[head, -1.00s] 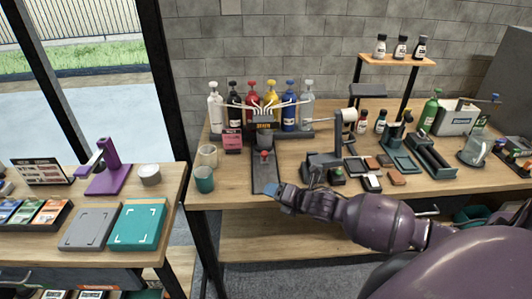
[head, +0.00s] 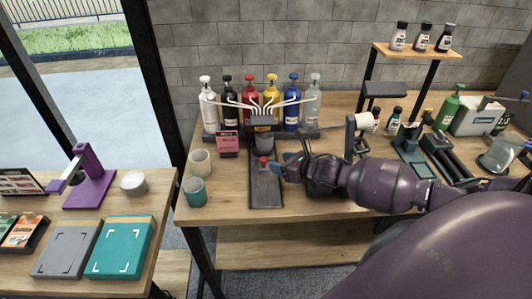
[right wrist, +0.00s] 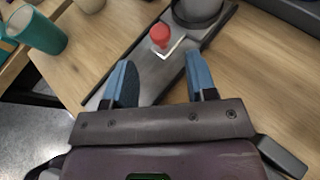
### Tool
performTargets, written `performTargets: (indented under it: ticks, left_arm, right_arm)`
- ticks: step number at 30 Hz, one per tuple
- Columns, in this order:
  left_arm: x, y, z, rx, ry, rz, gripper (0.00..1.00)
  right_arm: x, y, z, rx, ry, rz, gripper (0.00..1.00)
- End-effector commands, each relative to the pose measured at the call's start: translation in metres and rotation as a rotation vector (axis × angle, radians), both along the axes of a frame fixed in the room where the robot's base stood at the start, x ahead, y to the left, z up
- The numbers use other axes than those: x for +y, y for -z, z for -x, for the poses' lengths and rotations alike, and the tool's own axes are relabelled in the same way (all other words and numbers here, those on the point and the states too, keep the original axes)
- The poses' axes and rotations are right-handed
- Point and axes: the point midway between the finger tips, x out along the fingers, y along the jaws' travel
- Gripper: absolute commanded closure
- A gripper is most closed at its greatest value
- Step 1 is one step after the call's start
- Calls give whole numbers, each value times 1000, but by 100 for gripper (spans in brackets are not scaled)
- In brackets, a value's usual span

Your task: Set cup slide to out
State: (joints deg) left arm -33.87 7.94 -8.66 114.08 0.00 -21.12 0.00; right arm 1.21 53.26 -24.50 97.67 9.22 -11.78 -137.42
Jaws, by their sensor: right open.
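The cup slide is a dark flat rail (head: 266,190) running front to back on the wooden table. Its red knob (head: 263,162) stands near the rail's back half. A grey cup (head: 263,141) sits behind the knob under the dispenser's nozzles. My right gripper (head: 289,167) is just right of the knob in the head view. In the right wrist view my blue fingertips (right wrist: 161,70) are apart and empty. There the red knob (right wrist: 160,37) lies just beyond the gap between them, and the cup (right wrist: 198,12) is farther up the rail. My left gripper is not in view.
A cream cup (head: 200,162) and a teal cup (head: 194,191) stand left of the rail. Several coloured bottles (head: 249,98) line the back. A pink card (head: 228,144) stands beside the dispenser. The table's front edge (head: 240,218) is near.

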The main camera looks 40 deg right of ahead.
Motion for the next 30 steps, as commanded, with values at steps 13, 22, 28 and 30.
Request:
performTargets:
  ticks: [13,22,28,30]
  left_arm:
    - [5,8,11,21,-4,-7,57]
    - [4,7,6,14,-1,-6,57]
    - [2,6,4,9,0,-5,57]
    - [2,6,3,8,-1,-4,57]
  right_arm:
    - [9,16,-37,-1,0,0,48]
    - [16,27,-64,-1,-1,2,48]
    - [16,29,-67,0,0,1,48]
    - [16,29,-67,0,0,1,48]
